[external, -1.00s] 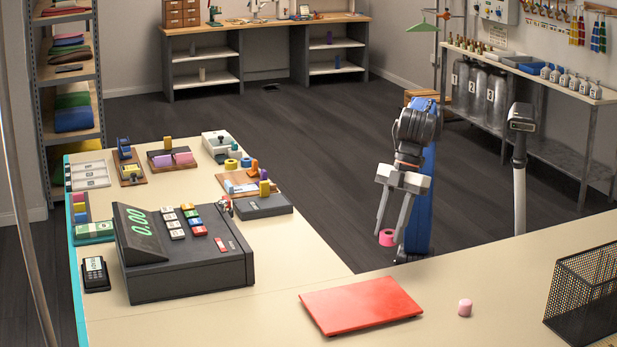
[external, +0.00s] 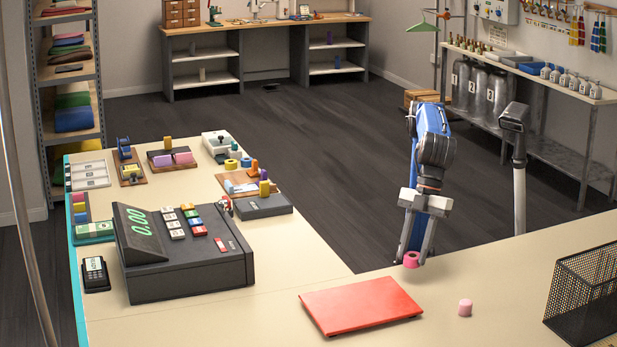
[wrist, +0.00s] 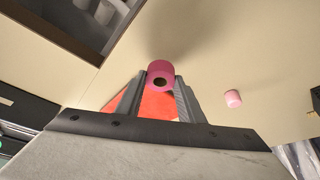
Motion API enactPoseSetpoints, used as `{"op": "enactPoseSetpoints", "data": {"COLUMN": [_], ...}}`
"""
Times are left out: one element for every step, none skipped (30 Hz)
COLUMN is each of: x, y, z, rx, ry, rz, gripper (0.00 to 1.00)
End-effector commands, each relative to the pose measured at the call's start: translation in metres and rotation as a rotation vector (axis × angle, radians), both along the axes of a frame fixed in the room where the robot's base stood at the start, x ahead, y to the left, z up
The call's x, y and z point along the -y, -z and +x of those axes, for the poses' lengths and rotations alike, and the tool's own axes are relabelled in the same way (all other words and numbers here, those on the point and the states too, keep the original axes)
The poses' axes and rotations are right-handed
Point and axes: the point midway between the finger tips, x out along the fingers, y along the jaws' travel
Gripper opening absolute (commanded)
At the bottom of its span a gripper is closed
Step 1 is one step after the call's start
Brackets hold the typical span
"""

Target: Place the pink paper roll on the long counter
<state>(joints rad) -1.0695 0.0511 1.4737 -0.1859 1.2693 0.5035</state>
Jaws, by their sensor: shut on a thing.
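The pink paper roll (external: 411,260), a ring with a dark hole, is held between the fingertips of my gripper (external: 414,256). In the external view it overlaps the back edge of the cream counter (external: 490,262); its height above the top is hard to tell. In the wrist view the roll (wrist: 160,70) sits between both fingers (wrist: 160,84), over the counter top (wrist: 215,60). My gripper is shut on the roll.
A red mat (external: 361,305) lies on the counter, with a small pale pink cylinder (external: 465,307) to its right. A black mesh basket (external: 585,295) stands at the far right. A cash register (external: 185,255) stands at left.

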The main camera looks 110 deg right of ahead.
Motion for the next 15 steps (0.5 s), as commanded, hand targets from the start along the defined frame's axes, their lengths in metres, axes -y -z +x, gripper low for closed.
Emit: {"op": "enactPoseSetpoints", "data": {"x": [0.0, 0.0, 0.0, 0.0, 0.0, 0.001, 0.0, 0.0, 0.0, 0.0, 0.0, 0.0, 0.0, 0.0, 0.0], "y": [0.002, 0.004, 0.008, 0.011, 0.015, 0.02, 0.025, 0.029, 0.034, 0.037, 0.04, 0.041, 0.042, 0.042, 0.042], "z": [0.0, 0.0, 0.0, 0.0, 0.0, 0.0, 0.0, 0.0, 0.0, 0.0, 0.0, 0.0, 0.0, 0.0, 0.0], "rx": [0.0, 0.0, 0.0, 0.0, 0.0, 0.0, 0.0, 0.0, 0.0, -0.001, -0.001, 0.0, 0.0, 0.001, 0.0], "ry": [0.0, 0.0, 0.0, 0.0, 0.0, 0.0, 0.0, -0.001, -0.001, -0.001, -0.001, -0.001, 0.0, 0.0, 0.0], "rz": [0.0, 0.0, 0.0, 0.0, -0.001, -0.001, -0.001, -0.002, -0.002, -0.001, -0.001, 0.0, 0.0, 0.001, 0.001], "gripper": [0.13, 0.13, 0.13, 0.13, 0.13, 0.13, 0.13, 0.13, 0.13, 0.13, 0.13, 0.13, 0.13, 0.13, 0.13]}}
